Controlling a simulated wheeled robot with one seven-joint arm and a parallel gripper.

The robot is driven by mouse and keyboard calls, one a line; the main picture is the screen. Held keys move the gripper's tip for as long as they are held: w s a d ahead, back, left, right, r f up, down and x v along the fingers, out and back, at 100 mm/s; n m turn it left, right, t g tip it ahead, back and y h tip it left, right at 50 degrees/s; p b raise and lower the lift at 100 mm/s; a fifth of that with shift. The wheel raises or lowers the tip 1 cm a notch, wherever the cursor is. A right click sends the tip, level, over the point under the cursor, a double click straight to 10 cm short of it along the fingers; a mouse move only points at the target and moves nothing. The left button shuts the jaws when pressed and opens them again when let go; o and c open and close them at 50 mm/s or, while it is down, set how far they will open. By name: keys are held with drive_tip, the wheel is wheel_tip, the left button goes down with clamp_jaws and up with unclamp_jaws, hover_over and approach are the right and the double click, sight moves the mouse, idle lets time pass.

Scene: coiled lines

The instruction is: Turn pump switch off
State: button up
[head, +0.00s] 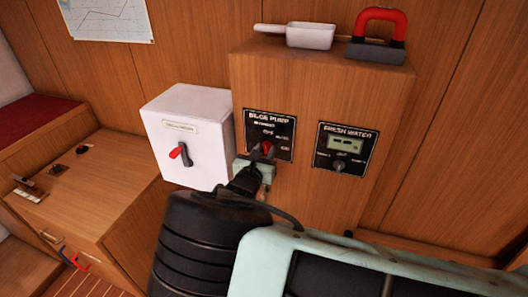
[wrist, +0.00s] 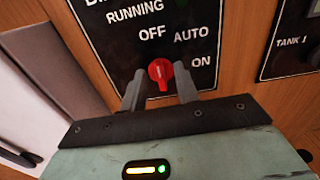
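The black bilge pump panel (head: 270,122) is on the front of the wooden cabinet. Its red knob (wrist: 161,73) sits below the labels OFF and AUTO, with ON at its right, in the wrist view. A pale mark on the knob points roughly upward, near OFF; its exact setting is hard to tell. My gripper (wrist: 160,85) is open, one finger on each side of the knob, with small gaps showing. In the head view my gripper (head: 258,160) is at the panel's lower edge and hides part of it.
A fresh water panel (head: 343,147) is right of the pump panel. A white box (head: 190,135) with a red and black switch is at the left. A scoop (head: 305,36) and a red-handled tool (head: 380,35) lie on the cabinet top.

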drive_tip(key=b+v, duration=0.5)
drive_tip(key=v, duration=1.2)
drive_tip(key=shift+s, duration=0.2)
drive_tip(key=shift+a, duration=0.1)
drive_tip(key=s+d+f+m+g+h, duration=0.1)
drive_tip(key=s+d+m+g, duration=0.2)
drive_tip(key=d+m+g, duration=0.3)
drive_tip(key=s+d+f+m+g+h, duration=0.1)
drive_tip(key=s+d+m+g, duration=0.35)
drive_tip(key=d, duration=0.35)
drive_tip(key=s+d+r+m+g+y, duration=0.2)
drive_tip(key=s+r+m+g+y, duration=0.4)
drive_tip(key=s+r+m+y, duration=0.3)
drive_tip(key=shift+s+d+r+m, duration=0.2)
drive_tip(key=shift+s+r+m, duration=1.8)
drive_tip(key=shift+s, duration=1.4)
drive_tip(key=shift+d+f+m, duration=0.1)
drive_tip(key=shift+f+m, duration=0.2)
drive_tip(key=shift+m, duration=0.05)
